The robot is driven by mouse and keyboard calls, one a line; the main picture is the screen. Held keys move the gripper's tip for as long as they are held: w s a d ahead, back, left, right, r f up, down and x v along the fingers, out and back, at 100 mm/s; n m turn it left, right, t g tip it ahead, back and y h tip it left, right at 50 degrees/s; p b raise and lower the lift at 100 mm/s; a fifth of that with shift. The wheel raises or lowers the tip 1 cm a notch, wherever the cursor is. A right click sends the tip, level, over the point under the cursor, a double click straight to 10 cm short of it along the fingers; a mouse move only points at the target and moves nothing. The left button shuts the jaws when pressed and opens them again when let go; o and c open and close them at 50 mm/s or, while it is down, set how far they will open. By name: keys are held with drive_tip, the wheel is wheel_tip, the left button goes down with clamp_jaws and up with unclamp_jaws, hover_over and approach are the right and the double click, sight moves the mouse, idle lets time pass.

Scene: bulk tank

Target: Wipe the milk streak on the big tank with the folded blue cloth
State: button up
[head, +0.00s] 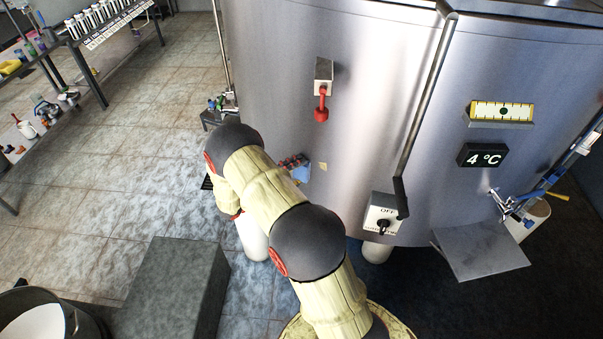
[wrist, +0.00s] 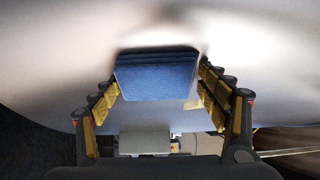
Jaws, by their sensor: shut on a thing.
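The big steel tank (head: 270,70) fills the middle and right of the head view; its curved wall also fills much of the wrist view (wrist: 60,60). My gripper (wrist: 157,80) is shut on the folded blue cloth (wrist: 155,82), which sits between its fingers. In the head view the cloth (head: 301,174) shows as a small blue patch close to the tank's lower wall. I cannot tell whether it touches the wall. A small cream patch, likely the milk streak (head: 323,166), lies on the wall just right of the cloth. A tan patch also shows beside the cloth in the wrist view (wrist: 193,103).
A red-handled valve (head: 321,105) is above the cloth. A switch box (head: 383,213) and vertical pipe (head: 425,95) are to its right, with a 4 °C display (head: 482,155) beyond. A grey block (head: 172,290) stands on the floor at lower left. Open tiled floor lies left.

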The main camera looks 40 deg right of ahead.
sight(335, 171)
drive_tip(key=shift+d+r+p, duration=0.1)
drive_tip(key=shift+r+p, duration=0.8)
drive_tip(key=shift+r, duration=0.25)
drive_tip(key=shift+s+d+p, duration=0.35)
drive_tip(key=shift+s+p, duration=0.6)
drive_tip(key=shift+s, duration=0.8)
drive_tip(key=shift+s+d+p, duration=0.35)
drive_tip(key=shift+s+p, duration=0.65)
drive_tip(key=shift+s, duration=0.75)
drive_tip(key=shift+s+d+p, duration=0.35)
drive_tip(key=shift+s+p, duration=0.6)
drive_tip(key=shift+s, duration=0.8)
drive_tip(key=shift+r+p, duration=0.95)
drive_tip(key=shift+r, duration=0.2)
drive_tip(key=shift+w+a+f, duration=0.1)
drive_tip(key=shift+w+a, duration=0.2)
drive_tip(key=shift+w, duration=0.6)
drive_tip(key=shift+w+a, duration=0.25)
drive_tip(key=shift+w, duration=0.6)
drive_tip(key=shift+w+a+b, duration=0.15)
drive_tip(key=shift+w+b, duration=0.1)
drive_tip(key=shift+w, duration=0.95)
drive_tip(key=shift+w+a+b, duration=0.2)
drive_tip(key=shift+w+b, duration=0.1)
drive_tip(key=shift+w, duration=0.85)
drive_tip(key=shift+w+a+b, duration=0.15)
drive_tip(key=shift+w+b, duration=0.1)
drive_tip(key=shift+w, duration=0.95)
